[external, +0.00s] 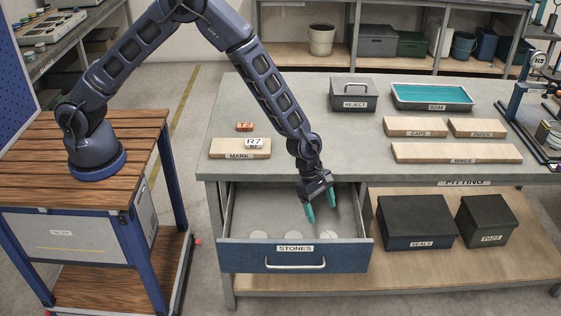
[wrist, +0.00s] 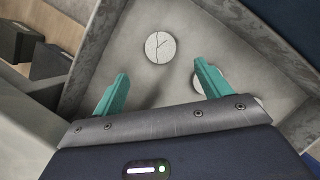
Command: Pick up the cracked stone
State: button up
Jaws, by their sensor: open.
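The cracked stone (wrist: 160,46) is a pale round disc with dark branching crack lines. It lies flat on the floor of the open drawer labelled STONES (external: 240,258). In the external view it appears to be the rightmost disc (external: 328,236), close to the drawer front. My gripper (external: 321,213) is open and empty, pointing down into the drawer. In the wrist view the cracked stone lies just beyond the gap between my fingertips (wrist: 161,72), apart from both. A second pale stone (wrist: 197,82) is partly hidden behind the right finger. Two other stones show left of the cracked one, in the middle (external: 293,236) and at left (external: 259,235).
The drawer walls (external: 365,215) enclose the stones on all sides. The bench top (external: 300,90) above carries a MARK block (external: 240,150), an R7 tag, a REJECT box (external: 353,95) and a SOAK tray (external: 430,97). SEALS (external: 418,222) and PADS (external: 485,220) boxes stand on the lower shelf at right.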

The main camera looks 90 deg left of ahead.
aim_at(327, 236)
jog(key=shift+x, duration=4.65)
jog(key=c, duration=1.1)
jog(key=shift+r, duration=0.15)
